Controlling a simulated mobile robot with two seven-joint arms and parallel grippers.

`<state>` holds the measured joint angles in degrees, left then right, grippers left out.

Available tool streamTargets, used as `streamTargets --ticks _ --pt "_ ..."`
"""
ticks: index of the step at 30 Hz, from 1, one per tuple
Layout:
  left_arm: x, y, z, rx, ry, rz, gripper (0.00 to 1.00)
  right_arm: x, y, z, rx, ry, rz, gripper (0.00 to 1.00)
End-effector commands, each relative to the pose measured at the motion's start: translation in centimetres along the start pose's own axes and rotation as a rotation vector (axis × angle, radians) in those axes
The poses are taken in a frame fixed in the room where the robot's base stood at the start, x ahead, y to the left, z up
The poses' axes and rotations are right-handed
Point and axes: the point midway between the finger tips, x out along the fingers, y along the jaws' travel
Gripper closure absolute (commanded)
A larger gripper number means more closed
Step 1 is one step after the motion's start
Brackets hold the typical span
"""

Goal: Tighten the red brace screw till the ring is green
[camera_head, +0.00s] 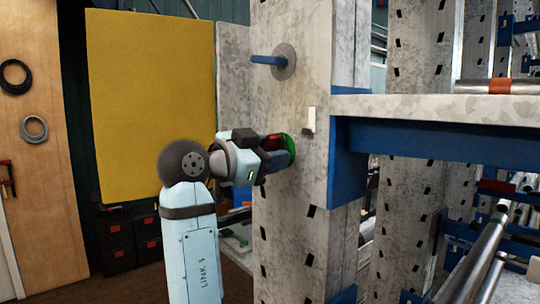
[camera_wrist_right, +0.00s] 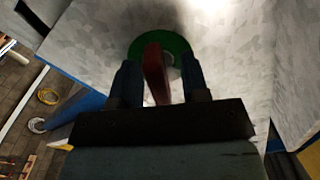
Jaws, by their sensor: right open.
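The red brace screw (camera_head: 272,142) sits on the front of the grey metal upright, partly hidden by my right gripper (camera_head: 279,154). In the right wrist view its handle is a flat dark red bar (camera_wrist_right: 154,74), standing between the two fingers of my right gripper (camera_wrist_right: 161,76). The fingers are open, with a visible gap on each side of the bar. The ring (camera_head: 290,150) behind the screw is green, and it is green in the right wrist view (camera_wrist_right: 139,47) too. My left gripper is not in view.
The perforated upright (camera_head: 290,225) carries a blue handle on a round plate (camera_head: 285,61) above the screw and a small white tab (camera_head: 309,121) to its right. A shelf beam (camera_head: 440,106) juts out at right. A yellow panel (camera_head: 150,105) stands at left.

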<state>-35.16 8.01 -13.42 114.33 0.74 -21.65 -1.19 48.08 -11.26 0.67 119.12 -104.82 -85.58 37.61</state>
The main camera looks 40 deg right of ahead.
Motion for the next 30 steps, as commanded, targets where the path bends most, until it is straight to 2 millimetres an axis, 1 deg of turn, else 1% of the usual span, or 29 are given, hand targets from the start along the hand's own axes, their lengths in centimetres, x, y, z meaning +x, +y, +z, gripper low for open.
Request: streamTargets --ticks 5,15,17,30 --pt "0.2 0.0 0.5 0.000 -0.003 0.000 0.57 -0.6 0.0 0.1 -0.001 -0.002 -0.001 0.58" --pt "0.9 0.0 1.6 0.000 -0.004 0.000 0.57 -4.4 0.1 0.2 -0.001 -0.001 -0.001 0.58" --pt "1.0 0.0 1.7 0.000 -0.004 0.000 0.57 -4.8 0.1 0.2 -0.001 -0.001 0.000 0.58" --pt "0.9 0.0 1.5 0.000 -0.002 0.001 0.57 -5.0 0.0 0.0 -0.001 -0.001 0.001 0.58"
